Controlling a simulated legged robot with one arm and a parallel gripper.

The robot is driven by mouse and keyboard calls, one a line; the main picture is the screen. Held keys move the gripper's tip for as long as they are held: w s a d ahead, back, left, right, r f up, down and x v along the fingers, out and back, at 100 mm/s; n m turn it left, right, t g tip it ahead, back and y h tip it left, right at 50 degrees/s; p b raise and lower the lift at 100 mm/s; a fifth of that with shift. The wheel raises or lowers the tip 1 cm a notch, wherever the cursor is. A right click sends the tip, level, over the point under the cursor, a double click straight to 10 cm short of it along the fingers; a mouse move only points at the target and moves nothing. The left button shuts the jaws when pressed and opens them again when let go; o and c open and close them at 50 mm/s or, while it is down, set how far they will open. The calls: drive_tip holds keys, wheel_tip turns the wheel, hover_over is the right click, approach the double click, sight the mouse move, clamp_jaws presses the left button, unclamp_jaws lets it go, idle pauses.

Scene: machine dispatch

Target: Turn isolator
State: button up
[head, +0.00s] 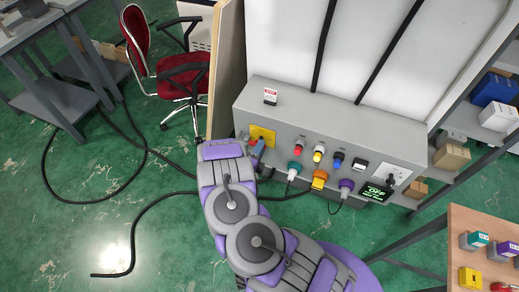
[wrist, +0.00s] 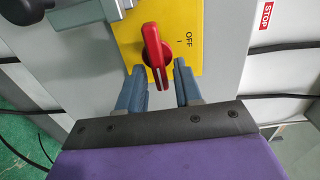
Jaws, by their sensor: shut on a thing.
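The isolator is a red rotary handle (wrist: 155,58) on a yellow plate (wrist: 185,20) marked OFF, in the wrist view. The handle points almost straight down the picture, with its lower end between my two blue-grey fingers. My gripper (wrist: 159,75) is shut on this lower end. In the head view the yellow plate (head: 263,134) is at the left end of the grey control panel (head: 335,122). My gripper (head: 257,150) is in front of it, and my arm hides part of the panel's lower left. The handle is mostly hidden there.
The panel also carries several coloured buttons, plugs and a green-lit display (head: 376,192) reading OFF. A red chair (head: 185,72) stands at the left and black cables (head: 130,235) lie on the green floor. Shelves with boxes (head: 495,90) are at the right.

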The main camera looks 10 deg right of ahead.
drive_tip(key=shift+s+f, duration=0.1)
drive_tip(key=shift+f, duration=0.1)
idle(0.3)
drive_tip(key=o, duration=0.7)
